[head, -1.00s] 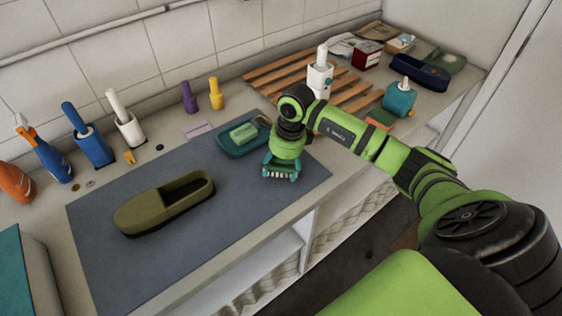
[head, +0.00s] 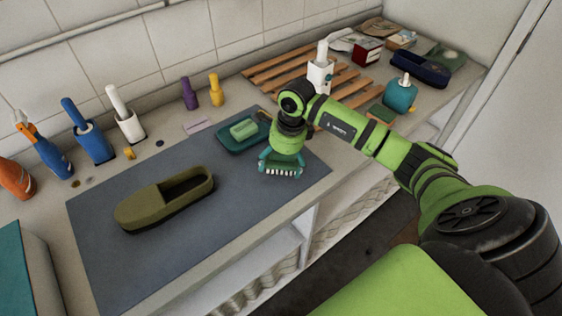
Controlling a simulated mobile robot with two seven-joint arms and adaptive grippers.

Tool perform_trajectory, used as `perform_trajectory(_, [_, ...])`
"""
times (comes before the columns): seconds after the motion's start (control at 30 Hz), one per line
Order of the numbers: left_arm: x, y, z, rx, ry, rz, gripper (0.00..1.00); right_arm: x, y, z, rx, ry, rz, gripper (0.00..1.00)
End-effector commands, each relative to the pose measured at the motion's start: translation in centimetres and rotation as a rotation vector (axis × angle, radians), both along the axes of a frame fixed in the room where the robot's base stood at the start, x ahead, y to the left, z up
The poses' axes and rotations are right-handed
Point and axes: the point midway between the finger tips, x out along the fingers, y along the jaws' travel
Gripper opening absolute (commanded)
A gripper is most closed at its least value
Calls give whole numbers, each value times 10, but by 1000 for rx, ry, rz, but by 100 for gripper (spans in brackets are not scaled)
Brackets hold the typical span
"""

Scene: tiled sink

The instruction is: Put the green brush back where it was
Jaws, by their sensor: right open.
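My right gripper (head: 280,164) is at the right part of the grey-blue mat (head: 255,205), pointing down, with its fingers apart. The green brush (head: 282,172), teal-green with a row of white bristles, shows between and just below the fingertips. The gripper hides most of its body, and I cannot tell whether the brush rests on the mat. Just behind, a teal dish (head: 228,147) holds a pale green block (head: 243,130). My left gripper is not in view.
An olive clog-shaped shoe (head: 145,208) lies left on the mat. Bottles and white-handled brushes (head: 125,115) line the wall. A wooden slatted rack (head: 275,75) with a white bottle (head: 320,75) stands behind my arm. The counter's front edge is close to the gripper.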

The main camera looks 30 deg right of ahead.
Motion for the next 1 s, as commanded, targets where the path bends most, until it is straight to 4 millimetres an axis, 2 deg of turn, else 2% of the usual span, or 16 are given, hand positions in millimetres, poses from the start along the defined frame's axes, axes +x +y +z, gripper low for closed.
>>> perform_trajectory(0.2, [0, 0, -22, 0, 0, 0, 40, -3, -7, 41, -5, -10, -1, 94])
perform_trajectory(0.5, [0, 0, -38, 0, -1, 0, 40, -8, -13, 98, -2, -7, -2, 94])
perform_trajectory(0.7, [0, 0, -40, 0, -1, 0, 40, -11, -14, 112, -2, -2, 0, 94])
perform_trajectory(1.0, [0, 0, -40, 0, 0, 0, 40, -11, -14, 113, -1, -2, 0, 94])
